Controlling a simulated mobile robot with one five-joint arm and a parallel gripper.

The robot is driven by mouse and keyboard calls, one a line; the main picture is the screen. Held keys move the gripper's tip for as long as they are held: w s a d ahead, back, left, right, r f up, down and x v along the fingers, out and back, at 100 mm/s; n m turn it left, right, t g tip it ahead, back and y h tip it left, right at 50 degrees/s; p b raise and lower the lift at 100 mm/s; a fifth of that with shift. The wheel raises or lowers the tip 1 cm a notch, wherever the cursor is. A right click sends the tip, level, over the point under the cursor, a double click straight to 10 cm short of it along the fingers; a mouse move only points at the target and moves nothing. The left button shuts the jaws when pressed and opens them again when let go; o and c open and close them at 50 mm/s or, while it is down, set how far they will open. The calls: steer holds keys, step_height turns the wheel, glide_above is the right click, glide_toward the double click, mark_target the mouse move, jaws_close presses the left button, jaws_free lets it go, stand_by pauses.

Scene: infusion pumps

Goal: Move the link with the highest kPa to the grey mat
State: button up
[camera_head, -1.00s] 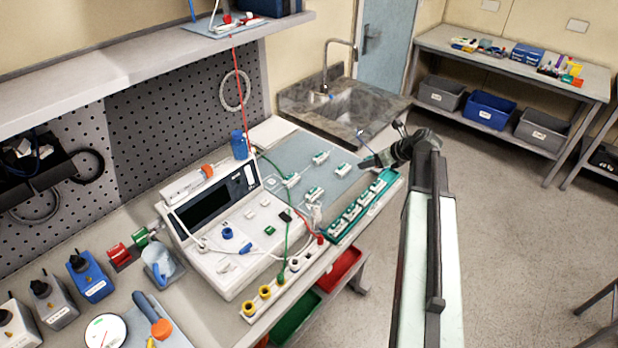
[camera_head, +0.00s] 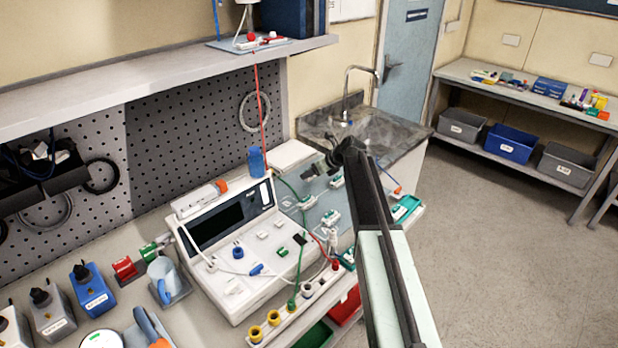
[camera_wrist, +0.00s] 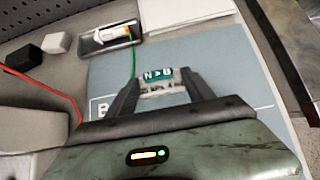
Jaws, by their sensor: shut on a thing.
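In the head view my gripper (camera_head: 318,168) is above the far part of the mat, left of the sink. The green link rack (camera_head: 405,208) is partly hidden behind my arm. No kPa values are readable.
The white pump console (camera_head: 235,240) stands left of the mat, with red and green leads running across. A small tray holding a white-and-yellow item (camera_wrist: 110,36) lies beyond the mat. The sink (camera_head: 370,132) is to the right.

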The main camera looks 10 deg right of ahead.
steer(key=w, duration=0.1)
steer(key=w+a, duration=0.2)
steer(key=w, duration=0.1)
steer(key=shift+f, duration=0.2)
steer(key=f+b, duration=0.4)
steer(key=shift+w+a, duration=0.1)
steer(key=shift+w, duration=0.2)
steer(key=shift+r, duration=0.2)
steer(key=shift+f, duration=0.15)
steer(key=o, duration=1.5)
